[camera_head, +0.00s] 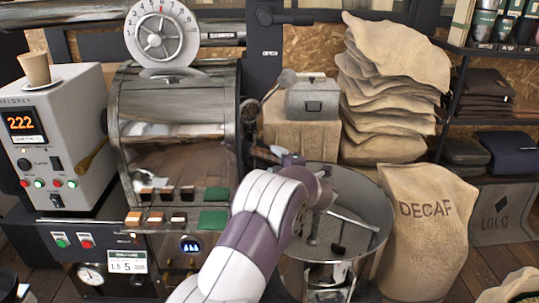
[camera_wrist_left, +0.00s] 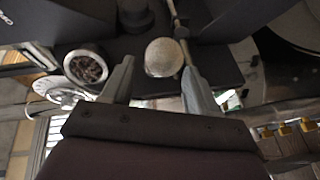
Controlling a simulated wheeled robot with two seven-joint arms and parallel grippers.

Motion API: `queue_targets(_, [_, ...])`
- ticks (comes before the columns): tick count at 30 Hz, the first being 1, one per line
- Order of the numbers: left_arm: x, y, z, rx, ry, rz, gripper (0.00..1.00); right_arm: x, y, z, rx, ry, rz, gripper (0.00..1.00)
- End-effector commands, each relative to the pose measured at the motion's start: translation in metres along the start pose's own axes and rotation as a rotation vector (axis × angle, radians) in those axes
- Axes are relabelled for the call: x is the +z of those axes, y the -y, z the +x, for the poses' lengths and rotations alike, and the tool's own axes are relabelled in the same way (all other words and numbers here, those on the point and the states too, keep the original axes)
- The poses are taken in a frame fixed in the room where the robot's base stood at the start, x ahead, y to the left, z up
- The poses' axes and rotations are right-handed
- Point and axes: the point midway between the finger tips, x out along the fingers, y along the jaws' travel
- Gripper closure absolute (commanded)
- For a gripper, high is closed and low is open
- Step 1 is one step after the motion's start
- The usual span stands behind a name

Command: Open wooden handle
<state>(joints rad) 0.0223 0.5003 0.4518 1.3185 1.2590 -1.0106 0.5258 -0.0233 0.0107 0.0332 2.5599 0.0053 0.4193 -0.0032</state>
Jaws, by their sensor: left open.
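A wooden handle (camera_head: 263,154) shows as a short brown piece at the roaster's right side, partly hidden by my arm. In the left wrist view its rounded pale end (camera_wrist_left: 163,57) lies between the finger ends, nearer the right finger; I cannot tell whether they touch. My left gripper (camera_wrist_left: 157,68) is open, with one finger on each side of that end. In the head view my left gripper (camera_head: 281,153) is at the roaster's right side, its fingers mostly hidden by my own arm. My right gripper is out of view.
The steel roaster drum (camera_head: 175,150) stands left of my arm. A round metal-rimmed port (camera_wrist_left: 85,67) is close to the left finger. The cooling tray (camera_head: 375,205) is right of my arm, with burlap sacks (camera_head: 390,95) behind. A control box (camera_head: 85,90) stands far left.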

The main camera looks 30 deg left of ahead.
Motion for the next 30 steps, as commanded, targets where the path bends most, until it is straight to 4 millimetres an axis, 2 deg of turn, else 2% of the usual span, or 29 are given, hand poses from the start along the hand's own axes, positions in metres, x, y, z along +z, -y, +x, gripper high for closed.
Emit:
queue_targets(3, [-0.001,-0.001,0.024,0.0,-0.002,-0.001,0.41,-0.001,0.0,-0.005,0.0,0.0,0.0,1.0])
queue_targets(6, [0.0,-0.001,0.036,0.0,0.0,0.0,0.41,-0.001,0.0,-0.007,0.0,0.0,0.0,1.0])
queue_targets(16, [0.0,0.0,0.042,0.001,0.0,0.001,0.41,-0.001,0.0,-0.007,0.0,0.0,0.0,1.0])
queue_targets(17, [0.0,0.0,0.042,0.001,0.0,0.001,0.47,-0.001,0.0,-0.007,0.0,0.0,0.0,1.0])
queue_targets(21, [0.0,0.0,0.042,0.0,0.0,0.001,0.93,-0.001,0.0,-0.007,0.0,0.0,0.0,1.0])
queue_targets(22, [0.0,0.0,0.042,0.0,0.0,0.001,1.0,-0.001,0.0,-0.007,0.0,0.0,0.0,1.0])
queue_targets(26, [0.002,0.0,0.041,0.0,0.001,0.001,1.0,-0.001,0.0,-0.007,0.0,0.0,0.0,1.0])
queue_targets(30, [0.015,0.0,0.022,0.001,0.004,0.002,1.0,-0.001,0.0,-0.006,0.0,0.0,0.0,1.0])
